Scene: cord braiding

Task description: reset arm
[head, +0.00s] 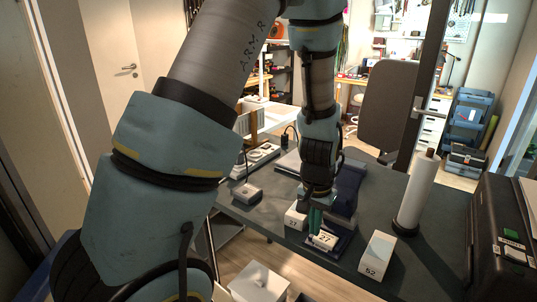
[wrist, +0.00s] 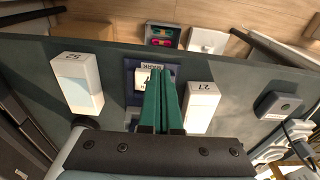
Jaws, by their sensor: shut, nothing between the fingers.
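My gripper (head: 315,219) points down over the dark table, and its green fingers are together with nothing between them. They also show in the wrist view (wrist: 165,95), at the middle. Below and beside the fingertips, a small white labelled box (head: 325,240) sits on a dark blue tray (wrist: 130,92). The fingers partly cover the box in the wrist view (wrist: 143,78). I cannot tell whether the fingertips touch it. My arm comes down from the top of the head view.
A white box (head: 295,216) stands left of the gripper, and a white box marked 52 (head: 378,254) stands right. A paper roll (head: 417,193) stands upright, with a black case (head: 503,235) beyond it. A small grey device (head: 247,192) lies left. The dark table (head: 345,272) is bare in front.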

